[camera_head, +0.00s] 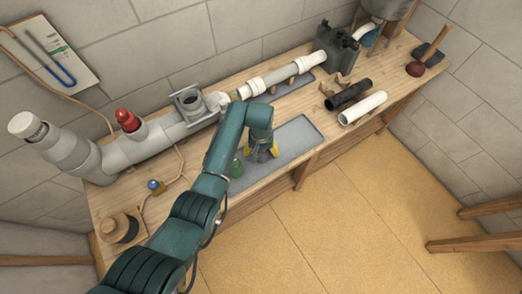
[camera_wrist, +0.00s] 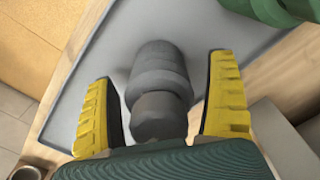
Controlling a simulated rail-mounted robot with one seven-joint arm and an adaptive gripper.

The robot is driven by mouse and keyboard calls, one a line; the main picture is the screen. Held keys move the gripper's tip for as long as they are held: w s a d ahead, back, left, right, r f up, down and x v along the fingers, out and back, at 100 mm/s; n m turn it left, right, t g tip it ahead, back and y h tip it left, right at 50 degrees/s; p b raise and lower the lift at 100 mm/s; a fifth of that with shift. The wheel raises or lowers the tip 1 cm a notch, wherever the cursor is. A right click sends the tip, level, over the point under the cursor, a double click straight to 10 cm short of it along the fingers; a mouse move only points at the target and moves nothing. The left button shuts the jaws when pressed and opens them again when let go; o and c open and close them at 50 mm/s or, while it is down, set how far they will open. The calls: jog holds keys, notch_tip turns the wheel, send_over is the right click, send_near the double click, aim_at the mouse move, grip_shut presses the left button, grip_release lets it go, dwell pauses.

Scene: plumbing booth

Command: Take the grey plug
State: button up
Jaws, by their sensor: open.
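In the wrist view the grey plug (camera_wrist: 158,85) is a stepped cylinder on the grey tray (camera_wrist: 94,62). My gripper (camera_wrist: 166,98) is open, with one yellow finger on each side of the plug. A gap shows between the plug and each finger; I cannot tell whether either touches it. In the head view my gripper (camera_head: 262,152) is low over the tray (camera_head: 300,135) on the workbench, and my arm hides the plug there.
A green object (camera_head: 236,168) stands on the tray close to my gripper; it also shows in the wrist view (camera_wrist: 272,10). A large grey pipe (camera_head: 140,145) runs behind. Black (camera_head: 348,94) and white (camera_head: 363,108) tubes lie to the right.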

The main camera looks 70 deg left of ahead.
jog(key=shift+c, duration=0.4)
jog(key=c, duration=1.2)
jog(key=shift+w+a+r, duration=0.1)
jog(key=shift+c, duration=0.4)
